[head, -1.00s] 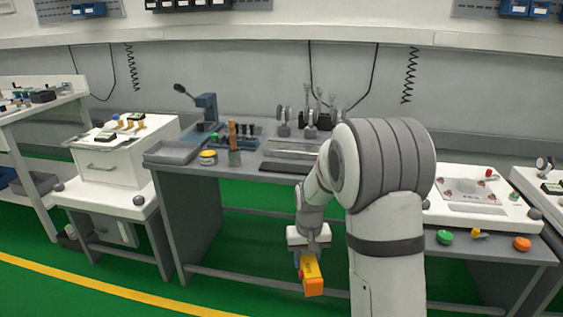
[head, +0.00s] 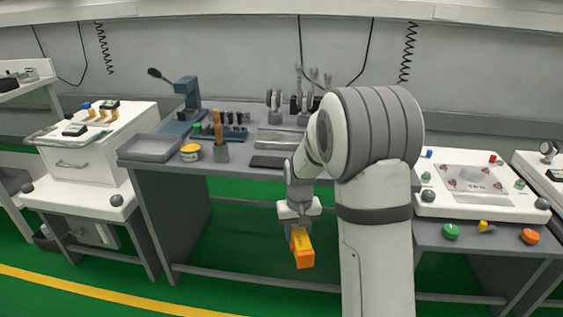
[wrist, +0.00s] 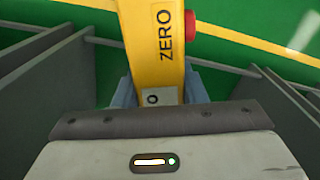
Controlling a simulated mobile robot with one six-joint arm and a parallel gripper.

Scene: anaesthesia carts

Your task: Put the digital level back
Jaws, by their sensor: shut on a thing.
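The digital level (head: 302,248) is a yellow-orange block. In the wrist view the yellow body (wrist: 152,40) carries the word ZERO and has a red button on its right side. My gripper (head: 299,226) is shut on the level and holds it in the air, hanging below the wrist in front of the grey workbench. In the wrist view my gripper (wrist: 165,98) has its grey-blue fingers on both sides of the level. The level's far end is cut off at the top of that view.
A white cart (head: 90,160) stands left. A white panel unit (head: 455,207) stands right. Green floor lies open in front.

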